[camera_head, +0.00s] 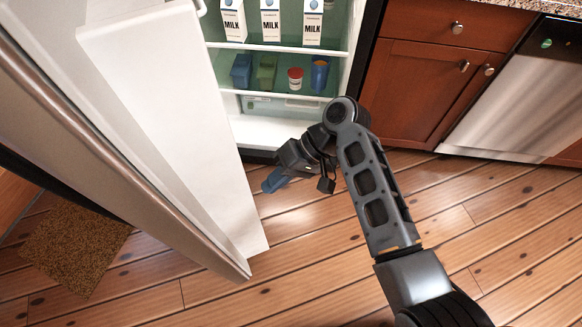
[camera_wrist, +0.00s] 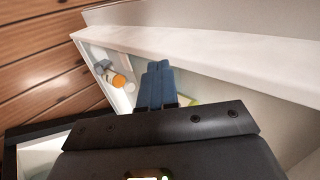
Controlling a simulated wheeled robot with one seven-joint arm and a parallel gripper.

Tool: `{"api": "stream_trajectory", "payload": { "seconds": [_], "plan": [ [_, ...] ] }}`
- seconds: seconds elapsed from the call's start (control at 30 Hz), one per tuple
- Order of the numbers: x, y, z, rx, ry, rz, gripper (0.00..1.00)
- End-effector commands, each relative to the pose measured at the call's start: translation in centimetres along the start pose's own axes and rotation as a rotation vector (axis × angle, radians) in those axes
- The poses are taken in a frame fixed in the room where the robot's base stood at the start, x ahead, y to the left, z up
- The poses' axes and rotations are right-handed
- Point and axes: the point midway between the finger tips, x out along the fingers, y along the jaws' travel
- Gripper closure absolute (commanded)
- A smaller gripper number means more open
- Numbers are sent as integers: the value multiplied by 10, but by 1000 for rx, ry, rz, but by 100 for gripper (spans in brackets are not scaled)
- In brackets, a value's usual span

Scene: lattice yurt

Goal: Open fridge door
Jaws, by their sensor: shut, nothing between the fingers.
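The fridge door (camera_head: 175,110) stands wide open on the left in the head view, its white inner side and steel outer face both showing. The fridge interior (camera_head: 285,60) is lit and open behind it. My gripper (camera_head: 272,183) is low in front of the fridge opening, to the right of the door's inner side, with blue fingers. In the wrist view the fingers (camera_wrist: 157,78) are together and empty, in front of the door's inner side. A white ledge of the door (camera_wrist: 200,50) crosses that view. I cannot tell whether the fingers touch the door.
Milk cartons (camera_head: 270,20) and several cups and containers (camera_head: 295,78) stand on the fridge shelves. Wooden cabinets (camera_head: 420,75) and a dishwasher (camera_head: 515,95) are to the right. A brown mat (camera_head: 72,245) lies at the left. The wooden floor (camera_head: 480,225) at right is clear.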

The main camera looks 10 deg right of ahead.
Motion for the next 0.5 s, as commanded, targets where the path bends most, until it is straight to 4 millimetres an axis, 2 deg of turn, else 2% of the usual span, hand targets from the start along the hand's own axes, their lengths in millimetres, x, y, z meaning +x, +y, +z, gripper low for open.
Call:
{"api": "stream_trajectory", "payload": {
  "seconds": [0.2,0.5],
  "plan": [
    [14,-13,1,2,0,0,100],
    [16,-15,0,2,0,0,100]
  ]
}}
